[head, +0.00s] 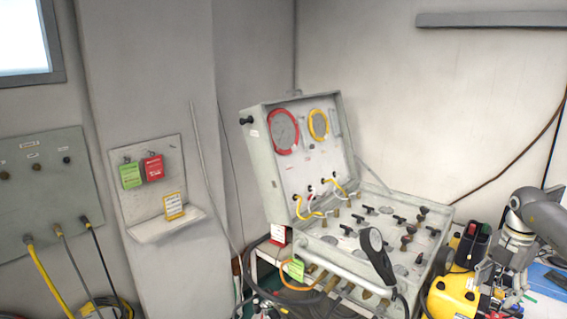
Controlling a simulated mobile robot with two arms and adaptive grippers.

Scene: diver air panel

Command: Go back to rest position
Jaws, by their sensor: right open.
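My right gripper (496,293) is at the lower right, open and pointing down, with nothing seen between its fingers. It is in front of the yellow equipment, to the right of the open diver air panel (264,180); I cannot tell whether it touches anything. The panel's lid stands up, with a red-ringed gauge (283,131) and a yellow-ringed gauge (318,124). Its lower face bears several black-handled valves (400,219). My left gripper is not seen.
Yellow equipment (452,299) stands at right beside the panel, near a blue surface (546,281). Hoses and a green tag (295,270) hang at the panel's front. A wall board with green (131,175) and red (153,168) tags and a hose-fitted wall plate (50,175) are left.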

